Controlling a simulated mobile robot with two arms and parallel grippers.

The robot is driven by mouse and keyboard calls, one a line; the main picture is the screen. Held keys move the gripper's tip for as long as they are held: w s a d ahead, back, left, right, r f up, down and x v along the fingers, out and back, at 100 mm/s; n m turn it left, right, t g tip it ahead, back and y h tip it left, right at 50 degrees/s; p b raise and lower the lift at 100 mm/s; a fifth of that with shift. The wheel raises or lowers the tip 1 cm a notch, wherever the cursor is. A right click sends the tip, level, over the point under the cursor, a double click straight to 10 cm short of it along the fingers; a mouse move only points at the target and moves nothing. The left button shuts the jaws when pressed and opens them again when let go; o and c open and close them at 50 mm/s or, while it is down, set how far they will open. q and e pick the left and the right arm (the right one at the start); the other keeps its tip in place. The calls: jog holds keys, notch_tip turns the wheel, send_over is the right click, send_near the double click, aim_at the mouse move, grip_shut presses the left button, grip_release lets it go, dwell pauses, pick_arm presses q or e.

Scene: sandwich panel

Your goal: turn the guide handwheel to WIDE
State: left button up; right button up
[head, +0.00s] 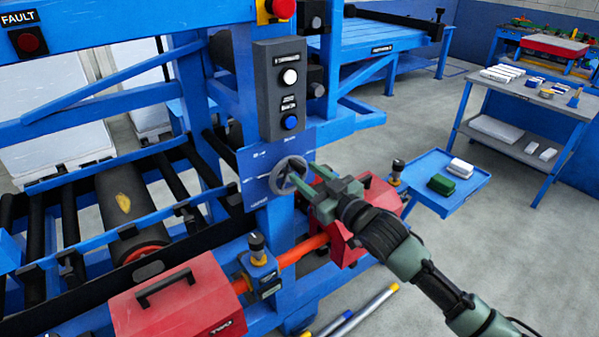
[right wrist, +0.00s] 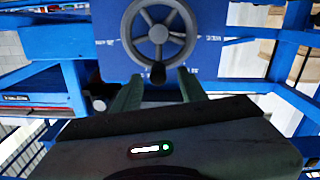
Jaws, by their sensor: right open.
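The guide handwheel (head: 288,175) is a grey spoked wheel on a blue plate (head: 252,163) with white markings too small to read. In the right wrist view the handwheel (right wrist: 158,32) shows at the top, with a dark knob (right wrist: 158,74) at its bottom rim. My right gripper (head: 298,177) reaches in from the right in the head view, its green fingers at the wheel. In the right wrist view its two fingers (right wrist: 160,88) are apart, one on each side below the knob. I cannot tell whether they touch it. My left gripper is not in view.
A dark control box (head: 280,92) with a white and a blue button is above the wheel. Red boxes (head: 172,300) sit along the machine's front, joined by an orange bar. A blue tray (head: 455,200) and a workbench (head: 530,98) stand right.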

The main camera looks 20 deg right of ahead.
jog(key=shift+b+v, duration=0.3)
jog(key=shift+v, duration=1.6)
